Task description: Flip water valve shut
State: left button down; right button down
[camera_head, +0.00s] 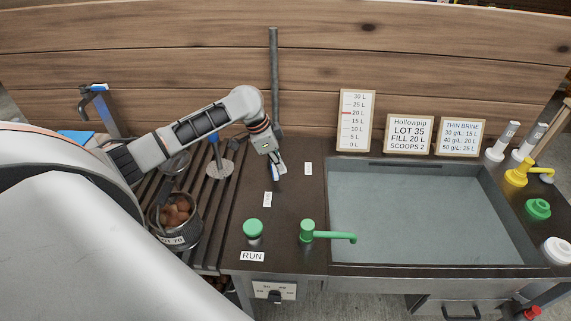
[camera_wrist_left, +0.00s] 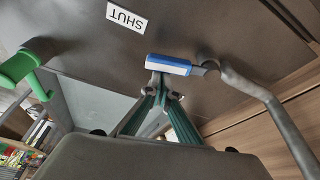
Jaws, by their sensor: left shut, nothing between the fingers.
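The water valve has a blue handle (camera_wrist_left: 168,64) on a grey pipe (camera_wrist_left: 262,95) in the left wrist view. In the head view the upright pipe (camera_head: 274,75) stands against the wooden back wall, and a bit of the blue handle (camera_head: 275,172) shows by my gripper. A label reading SHUT (camera_wrist_left: 127,17) lies on the dark counter, apart from the handle. My left gripper (camera_head: 278,168) is shut and empty. Its fingertips (camera_wrist_left: 159,86) are right at the blue handle; I cannot tell whether they touch it. My right gripper is not in view.
A green tap (camera_head: 308,231) and a green RUN button (camera_head: 253,228) stand on the front of the counter. A wide basin (camera_head: 420,268) lies to the right. A basket of chestnuts (camera_head: 190,232) sits on slats at left. Signs (camera_head: 410,134) line the back.

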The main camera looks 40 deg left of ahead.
aim_at(276, 173)
pick_arm(q)
jog(key=shift+s+a+m, duration=0.35)
jog(key=shift+s+m, duration=0.05)
jog(key=shift+m, duration=0.2)
jog(key=shift+s+a, duration=0.25)
jog(key=shift+s, duration=0.1)
jog(key=shift+s+a, duration=0.1)
jog(key=shift+a, duration=0.1)
jog(key=w+d, duration=0.1)
jog(key=w+d+r, duration=0.1)
jog(key=d, duration=0.1)
jog(key=shift+w+d, duration=0.15)
jog(key=v, duration=0.9)
